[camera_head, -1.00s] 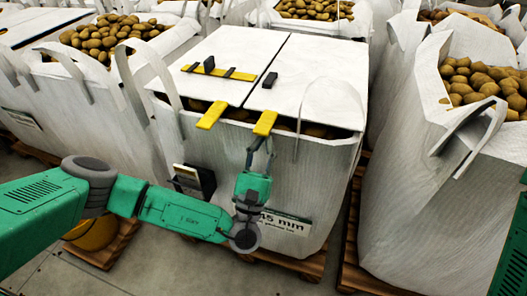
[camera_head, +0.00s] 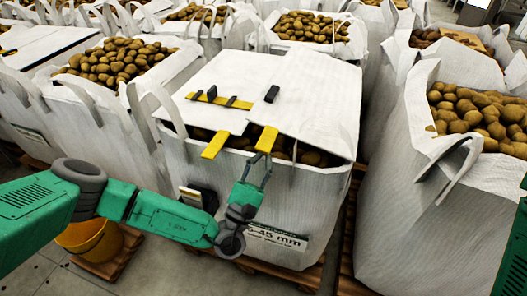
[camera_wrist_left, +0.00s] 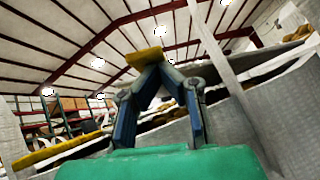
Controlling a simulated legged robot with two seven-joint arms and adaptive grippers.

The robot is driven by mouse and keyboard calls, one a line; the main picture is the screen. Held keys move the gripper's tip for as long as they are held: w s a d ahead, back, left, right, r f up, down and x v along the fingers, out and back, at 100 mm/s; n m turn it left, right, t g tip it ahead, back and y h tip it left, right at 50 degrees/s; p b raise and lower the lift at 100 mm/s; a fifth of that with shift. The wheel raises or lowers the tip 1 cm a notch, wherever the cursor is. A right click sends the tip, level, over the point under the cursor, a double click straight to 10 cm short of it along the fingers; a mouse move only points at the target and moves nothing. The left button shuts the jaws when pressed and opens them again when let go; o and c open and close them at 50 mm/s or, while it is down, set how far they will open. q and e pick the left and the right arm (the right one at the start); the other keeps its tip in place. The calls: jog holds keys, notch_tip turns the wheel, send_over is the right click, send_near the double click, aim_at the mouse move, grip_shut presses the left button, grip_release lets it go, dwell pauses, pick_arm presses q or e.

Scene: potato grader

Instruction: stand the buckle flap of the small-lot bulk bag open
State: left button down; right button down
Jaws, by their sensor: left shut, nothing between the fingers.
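The small-lot bulk bag (camera_head: 225,195) stands in the middle of the head view, with white top flaps (camera_head: 325,95) lying nearly flat over its potatoes. A yellow strap with black buckle pieces (camera_head: 212,99) lies on top. Two yellow strap ends hang over the front edge, a left one (camera_head: 214,145) and a right one (camera_head: 267,138). My left gripper (camera_head: 262,157) is shut and empty at the bag's front, just below the right strap end. In the left wrist view, this yellow end (camera_wrist_left: 145,57) shows at the closed fingertips (camera_wrist_left: 160,68); contact is unclear. My right gripper is out of view.
Open bags of potatoes stand close by at the left (camera_head: 110,140), right (camera_head: 400,205) and back (camera_head: 312,50). A dark holder (camera_head: 200,197) and a white size label (camera_head: 278,237) are on the bag's front. A yellow bucket (camera_head: 90,236) stands low left.

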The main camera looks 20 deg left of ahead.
pick_arm(q)
jog(key=d+r+m+g+h+p, duration=0.3)
jog(key=r+m+p, duration=0.5)
jog(key=p, duration=0.3)
jog(key=shift+m+g+h, duration=0.4)
jog(key=shift+g+h, duration=0.4)
jog(key=shift+h, duration=0.6)
